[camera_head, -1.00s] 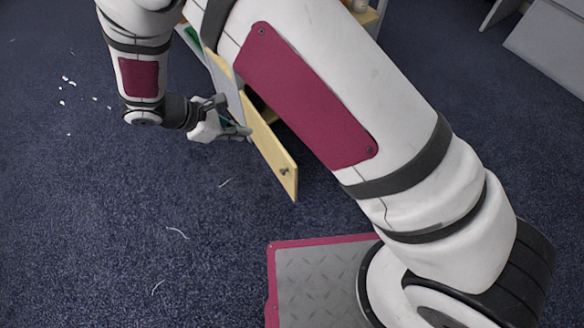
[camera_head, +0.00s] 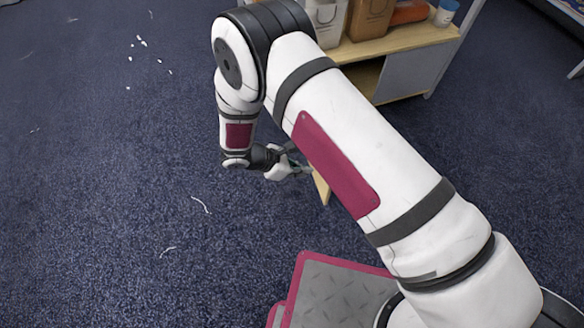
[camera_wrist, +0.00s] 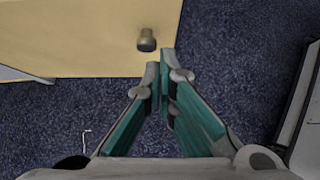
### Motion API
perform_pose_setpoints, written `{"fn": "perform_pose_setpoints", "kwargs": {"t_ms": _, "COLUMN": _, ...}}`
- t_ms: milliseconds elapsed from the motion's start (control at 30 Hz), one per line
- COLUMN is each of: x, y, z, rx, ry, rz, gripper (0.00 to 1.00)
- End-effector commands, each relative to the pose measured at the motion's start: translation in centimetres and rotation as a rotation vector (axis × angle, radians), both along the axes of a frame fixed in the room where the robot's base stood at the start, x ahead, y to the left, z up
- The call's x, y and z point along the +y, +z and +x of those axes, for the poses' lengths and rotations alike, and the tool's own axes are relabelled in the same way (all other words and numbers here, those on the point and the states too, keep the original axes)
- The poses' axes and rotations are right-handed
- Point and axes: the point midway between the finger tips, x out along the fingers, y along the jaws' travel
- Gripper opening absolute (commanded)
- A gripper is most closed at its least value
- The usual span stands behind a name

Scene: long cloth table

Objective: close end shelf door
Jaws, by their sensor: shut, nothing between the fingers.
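The end shelf door (camera_head: 321,188) is a light wood panel. In the head view only its lower corner shows below my arm, which hides the rest and its hinge side. The door stands swung out from the shelf. My gripper (camera_head: 307,171) is shut and empty, beside the door. In the wrist view my gripper's fingertips (camera_wrist: 161,66) are at the door's edge, just below and right of the knob. I cannot tell whether they touch it.
The shelf (camera_head: 390,43) has a wood top holding bags, an orange item (camera_head: 409,12) and a blue-and-white container (camera_head: 446,12). Small white scraps (camera_head: 140,42) lie on the dark carpet, which is open at the left.

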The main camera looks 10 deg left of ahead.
Motion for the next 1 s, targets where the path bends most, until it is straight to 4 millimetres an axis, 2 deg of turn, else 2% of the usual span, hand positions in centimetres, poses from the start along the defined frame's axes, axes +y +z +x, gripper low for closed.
{"fn": "perform_pose_setpoints", "kwargs": {"t_ms": 33, "x": -0.7, "y": -1.0, "z": 0.4, "rx": 0.001, "ry": -0.003, "rz": -0.001, "gripper": 0.0}}
{"fn": "perform_pose_setpoints", "kwargs": {"t_ms": 100, "x": -1.5, "y": -1.5, "z": 0.9, "rx": 0.001, "ry": -0.002, "rz": 0.0, "gripper": 0.0}}
{"fn": "perform_pose_setpoints", "kwargs": {"t_ms": 400, "x": -4.3, "y": -1.2, "z": 2.5, "rx": -0.001, "ry": -0.001, "rz": 0.0, "gripper": 0.0}}
{"fn": "perform_pose_setpoints", "kwargs": {"t_ms": 1000, "x": -4.6, "y": -1.1, "z": 2.5, "rx": 0.001, "ry": 0.021, "rz": 0.001, "gripper": 0.0}}
